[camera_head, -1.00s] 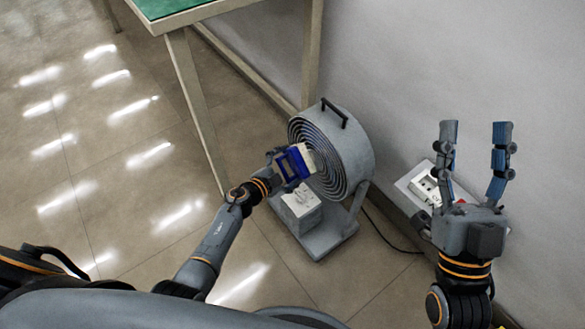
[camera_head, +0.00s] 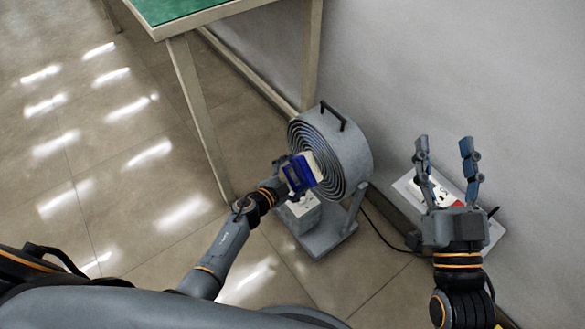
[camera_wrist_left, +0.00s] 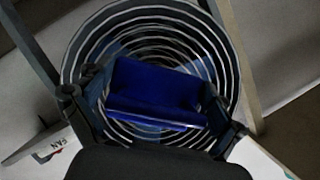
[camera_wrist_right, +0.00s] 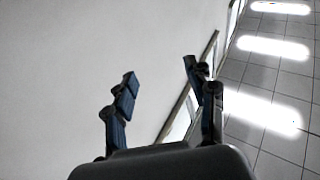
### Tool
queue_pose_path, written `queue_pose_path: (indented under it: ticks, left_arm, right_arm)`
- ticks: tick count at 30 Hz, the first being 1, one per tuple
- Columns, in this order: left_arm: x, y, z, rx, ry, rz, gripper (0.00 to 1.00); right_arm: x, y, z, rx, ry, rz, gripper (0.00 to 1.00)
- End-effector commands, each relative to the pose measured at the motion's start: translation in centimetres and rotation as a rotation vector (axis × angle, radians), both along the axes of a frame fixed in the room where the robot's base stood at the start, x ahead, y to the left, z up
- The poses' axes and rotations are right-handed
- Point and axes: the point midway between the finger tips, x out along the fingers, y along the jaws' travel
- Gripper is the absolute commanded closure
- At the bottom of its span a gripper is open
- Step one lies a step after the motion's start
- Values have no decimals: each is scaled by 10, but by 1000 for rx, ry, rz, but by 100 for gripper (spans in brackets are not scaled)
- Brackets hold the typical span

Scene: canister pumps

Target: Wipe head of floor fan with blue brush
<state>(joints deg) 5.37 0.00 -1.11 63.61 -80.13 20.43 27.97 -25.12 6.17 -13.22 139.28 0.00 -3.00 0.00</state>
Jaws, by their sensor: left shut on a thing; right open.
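The floor fan (camera_head: 352,150) is a grey drum with a round ringed grille, standing on a grey base by the wall. My left gripper (camera_head: 290,178) is shut on the blue brush (camera_head: 301,173), whose pale bristles face the grille. The brush is at the front of the grille; I cannot tell for sure whether the bristles touch. In the left wrist view the blue brush (camera_wrist_left: 155,95) sits between the fingers, covering the middle of the grille (camera_wrist_left: 215,50). My right gripper (camera_head: 445,160) is open and empty, fingers up, near the wall. It also shows in the right wrist view (camera_wrist_right: 158,92).
A table with a green top (camera_head: 178,10) stands behind and left of the fan, its leg (camera_head: 200,120) close by. Tiled floor at left is clear.

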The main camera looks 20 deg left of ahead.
Motion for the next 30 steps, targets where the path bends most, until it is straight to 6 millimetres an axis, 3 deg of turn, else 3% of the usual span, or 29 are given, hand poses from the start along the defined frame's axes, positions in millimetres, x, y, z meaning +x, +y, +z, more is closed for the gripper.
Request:
queue_pose_path:
  ticks: [30]
  left_arm:
    - [-37, -49, 2, -4, -1, -2, 31]
  right_arm:
    - [9, -5, -50, -75, 281, -16, 44]
